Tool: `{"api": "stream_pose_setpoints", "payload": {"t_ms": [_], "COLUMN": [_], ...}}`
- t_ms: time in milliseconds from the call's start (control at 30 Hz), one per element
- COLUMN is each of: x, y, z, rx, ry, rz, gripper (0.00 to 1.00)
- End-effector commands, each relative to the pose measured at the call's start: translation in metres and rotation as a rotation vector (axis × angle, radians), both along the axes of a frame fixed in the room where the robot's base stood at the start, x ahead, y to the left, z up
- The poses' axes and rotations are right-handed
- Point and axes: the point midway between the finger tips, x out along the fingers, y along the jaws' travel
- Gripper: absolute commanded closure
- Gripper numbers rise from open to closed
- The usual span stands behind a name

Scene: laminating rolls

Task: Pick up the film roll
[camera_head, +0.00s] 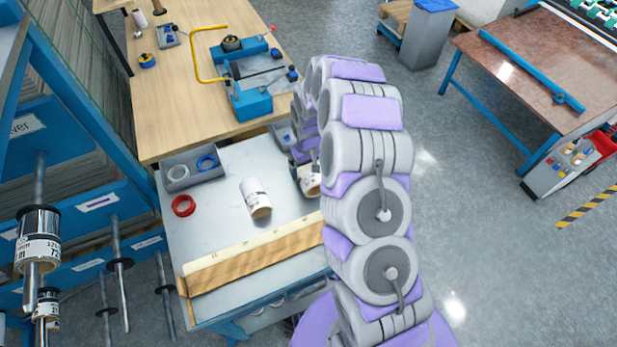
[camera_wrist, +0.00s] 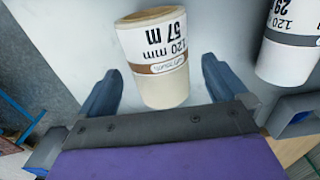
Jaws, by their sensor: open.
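A pale film roll with a brown-banded label reading 57 m (camera_wrist: 160,70) sits between my gripper's two fingers in the wrist view. My gripper (camera_wrist: 158,78) is open, one grey finger on each side of the roll, with a visible gap at the left finger. In the head view this roll (camera_head: 311,184) is partly covered by my arm, and the fingers are hard to make out.
A grey bin (camera_head: 192,168) with a blue ring and a loose red ring (camera_head: 183,206) are left on the bench. A wooden strip (camera_head: 255,262) runs along the front edge. A wooden table (camera_head: 180,95) with a blue machine (camera_head: 254,85) adjoins behind. Racks stand left.

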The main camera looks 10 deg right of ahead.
Motion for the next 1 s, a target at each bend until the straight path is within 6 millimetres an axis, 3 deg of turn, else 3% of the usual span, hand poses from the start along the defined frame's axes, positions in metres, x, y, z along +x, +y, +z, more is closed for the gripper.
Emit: {"api": "stream_pose_setpoints", "payload": {"t_ms": [67,367,600,867,1000], "x": [-0.001,0.003,0.005,0.006,0.006], "y": [0.0,0.0,-0.001,-0.001,-0.001], "z": [-0.013,-0.033,-0.067,-0.069,-0.069], "rx": [0.0,0.001,-0.001,0.0,0.0], "ry": [0.003,0.001,0.005,0.001,0.001], "rz": [0.0,-0.001,-0.001,-0.001,-0.001], "gripper": [0.0,0.0,0.0,0.0,0.13]}}
